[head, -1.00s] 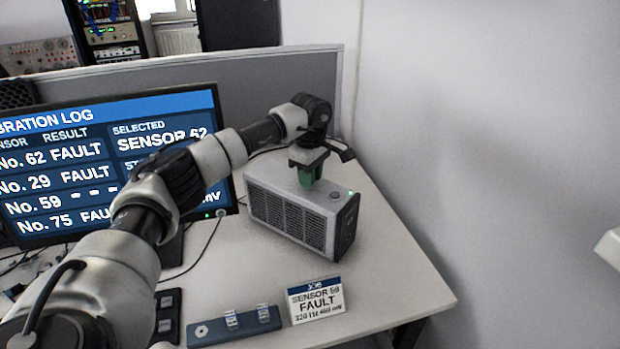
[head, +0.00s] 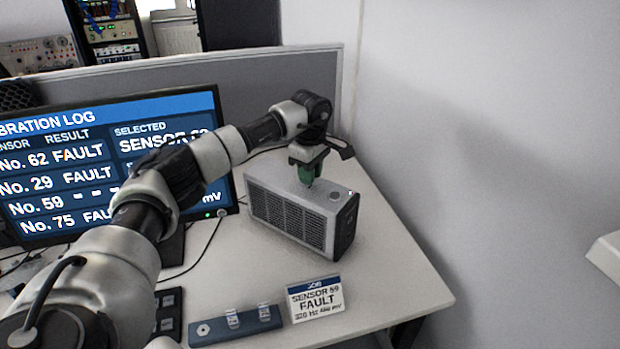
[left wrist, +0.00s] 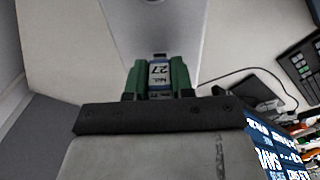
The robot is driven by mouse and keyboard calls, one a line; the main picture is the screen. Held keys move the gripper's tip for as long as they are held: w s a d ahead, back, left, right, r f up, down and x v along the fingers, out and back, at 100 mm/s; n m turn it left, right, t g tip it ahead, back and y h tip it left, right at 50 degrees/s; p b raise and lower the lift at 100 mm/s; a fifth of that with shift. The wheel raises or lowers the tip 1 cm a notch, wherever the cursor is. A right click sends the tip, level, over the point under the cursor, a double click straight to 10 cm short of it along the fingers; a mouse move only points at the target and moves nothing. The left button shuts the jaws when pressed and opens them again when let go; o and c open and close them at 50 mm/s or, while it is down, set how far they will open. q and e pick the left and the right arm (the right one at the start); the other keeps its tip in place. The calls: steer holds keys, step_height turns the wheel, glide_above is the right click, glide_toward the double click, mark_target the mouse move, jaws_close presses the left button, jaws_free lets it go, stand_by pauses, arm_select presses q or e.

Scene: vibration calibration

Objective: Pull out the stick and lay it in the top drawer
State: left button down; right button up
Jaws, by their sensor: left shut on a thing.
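My left gripper (head: 308,180), with green fingers, is over the top of a grey vented box (head: 290,222) on the desk. In the left wrist view the green fingers (left wrist: 158,78) are shut on a small blue-and-white block (left wrist: 159,74) with a label reading 27. The block is mostly hidden by the fingers in the head view, and I cannot tell whether it touches the box. No other stick and no drawer can be made out. My right gripper is not in view.
A monitor (head: 60,175) with a calibration log stands at the left. A blue rail (head: 215,331) with small pieces and a sign (head: 316,300) reading sensor 59 fault are at the front. The desk (head: 400,270) is clear right of the box. A wall is at the right.

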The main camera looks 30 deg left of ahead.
arm_select(q)
steer(key=shift+r, duration=0.15)
stand_by(0.3)
steer(key=shift+r+p, duration=1.55)
steer(key=shift+r, duration=0.15)
